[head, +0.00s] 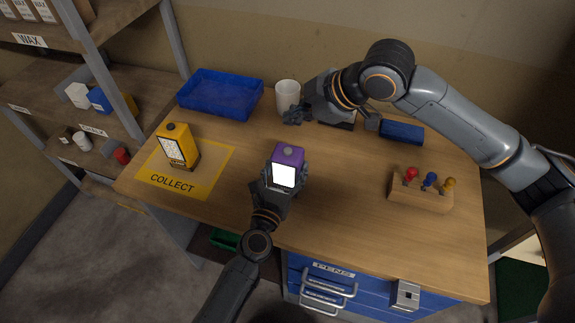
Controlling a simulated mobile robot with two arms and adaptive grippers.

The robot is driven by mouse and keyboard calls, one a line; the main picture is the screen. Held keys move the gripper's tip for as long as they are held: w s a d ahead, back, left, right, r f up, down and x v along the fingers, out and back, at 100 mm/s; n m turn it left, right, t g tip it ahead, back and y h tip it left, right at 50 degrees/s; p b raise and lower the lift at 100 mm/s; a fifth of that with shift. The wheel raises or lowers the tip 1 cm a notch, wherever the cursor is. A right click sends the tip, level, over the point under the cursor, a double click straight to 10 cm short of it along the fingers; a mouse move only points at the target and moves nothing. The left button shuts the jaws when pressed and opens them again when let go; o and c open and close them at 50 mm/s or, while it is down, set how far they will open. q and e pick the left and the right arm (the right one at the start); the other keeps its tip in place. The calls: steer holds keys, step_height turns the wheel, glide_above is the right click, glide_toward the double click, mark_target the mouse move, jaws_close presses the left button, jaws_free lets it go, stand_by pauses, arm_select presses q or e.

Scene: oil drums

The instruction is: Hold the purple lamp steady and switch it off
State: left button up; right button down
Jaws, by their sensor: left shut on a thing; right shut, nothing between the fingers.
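The purple lamp (289,152) stands near the middle of the wooden table, with a bright white panel (284,175) facing me and a small grey knob on its top. The panel looks lit. My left gripper (285,178) comes from the front edge and is shut on the lower part of the lamp, with fingers on both sides. My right gripper (290,117) is shut and empty. It is behind the lamp, close to the white cup, and apart from the lamp.
A blue tray (220,94) and a white cup (288,95) are at the back. A blue box (402,133) and a wooden block (420,197) with coloured knobs are at right. Table front centre-right is clear.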

mark_target(291, 152)
steer(key=shift+n+t, duration=0.4)
steer(key=shift+n, duration=0.1)
steer(key=shift+w+a+f, duration=0.1)
steer(key=shift+a+f, duration=0.1)
steer(key=shift+f, duration=1.8)
steer(key=shift+w+a+f, duration=0.1)
steer(key=shift+a+f, duration=0.05)
steer(key=shift+f, duration=1.85)
steer(key=shift+s, duration=0.1)
steer(key=shift+f, duration=0.45)
steer(key=shift+r, duration=0.45)
steer(key=shift+r, duration=3.05)
